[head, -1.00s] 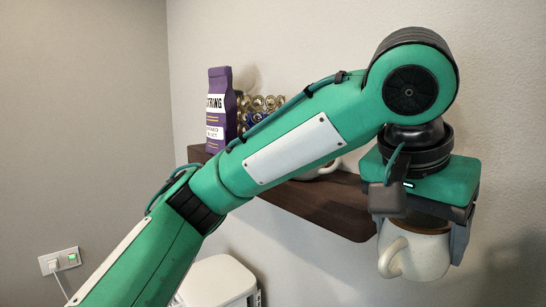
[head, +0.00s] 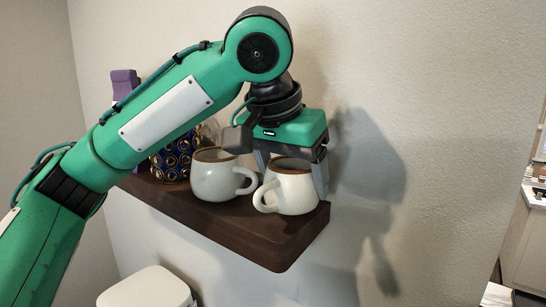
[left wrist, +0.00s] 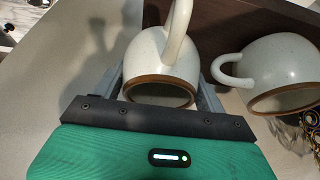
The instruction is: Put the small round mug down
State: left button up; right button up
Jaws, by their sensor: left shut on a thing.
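The small round mug (head: 296,190) is cream with a brown rim and a handle at its left. My left gripper (head: 291,170) is shut on it from above, one finger on each side. The mug is upright at the right end of the dark wooden shelf (head: 238,232). Its base looks at or just above the shelf top; I cannot tell if it touches. In the left wrist view the mug (left wrist: 150,62) sits between the fingers, its brown rim towards the camera. My right gripper is not in view.
A second, similar mug (head: 214,180) stands on the shelf just left of the held one, its handle close to it. Further left are a rack of capsules (head: 172,163) and a purple bag (head: 124,82), partly behind my arm. A white bin (head: 148,288) is below.

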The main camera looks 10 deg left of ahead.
aim_at(279, 162)
pick_arm(q)
jog(key=shift+w+a+r, duration=0.15)
jog(key=shift+w+a, duration=0.15)
jog(key=shift+w+a+p, duration=0.15)
jog(key=shift+w+p, duration=0.1)
jog(key=shift+p, duration=0.1)
jog(key=shift+w+a+r+p, duration=0.2)
jog(key=shift+w+a+p, duration=0.7)
jog(key=shift+w, duration=0.2)
jog(key=shift+w+a+f+p, duration=0.2)
jog(key=shift+a+f+p, duration=0.1)
jog(key=shift+f, duration=0.15)
jog(key=shift+w+a+f+p, duration=0.15)
jog(key=shift+f+p, duration=0.1)
jog(key=shift+f, duration=0.35)
jog(key=shift+s+d, duration=0.15)
jog(key=shift+d, duration=0.1)
jog(key=o, duration=1.1)
jog(key=shift+f, duration=0.15)
jog(key=shift+c, duration=0.2)
jog(key=shift+o, duration=0.4)
jog(key=shift+a, duration=0.15)
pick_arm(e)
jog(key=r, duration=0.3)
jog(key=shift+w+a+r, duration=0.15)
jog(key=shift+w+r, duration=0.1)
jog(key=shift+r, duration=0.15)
